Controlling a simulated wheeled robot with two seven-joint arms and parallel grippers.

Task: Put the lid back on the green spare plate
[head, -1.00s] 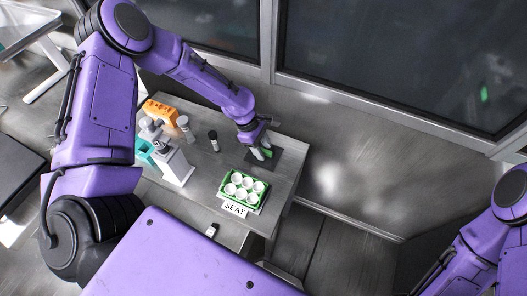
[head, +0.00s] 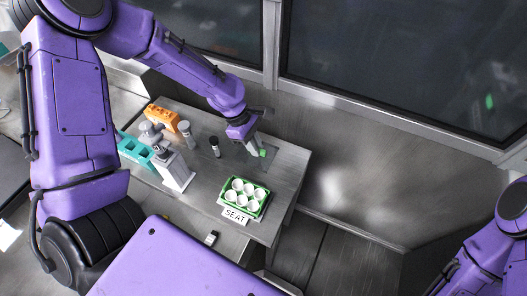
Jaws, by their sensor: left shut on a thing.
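The green spare plate (head: 262,210) sits on the table's right part, with several round white wells or cups showing in it and a SEAT label (head: 235,216) at its front edge. My left gripper (head: 259,150) is beyond the plate, pointing down. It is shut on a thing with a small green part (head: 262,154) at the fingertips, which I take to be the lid. A grey, flat square patch shows around and under the fingertips; I cannot tell its height above the table. My right arm shows at the right edge, but its gripper is out of view.
An orange rack (head: 163,114), a teal rack (head: 134,150) and a white-grey instrument (head: 178,170) stand on the table's left part. A wall with windows rises behind the table (head: 285,165).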

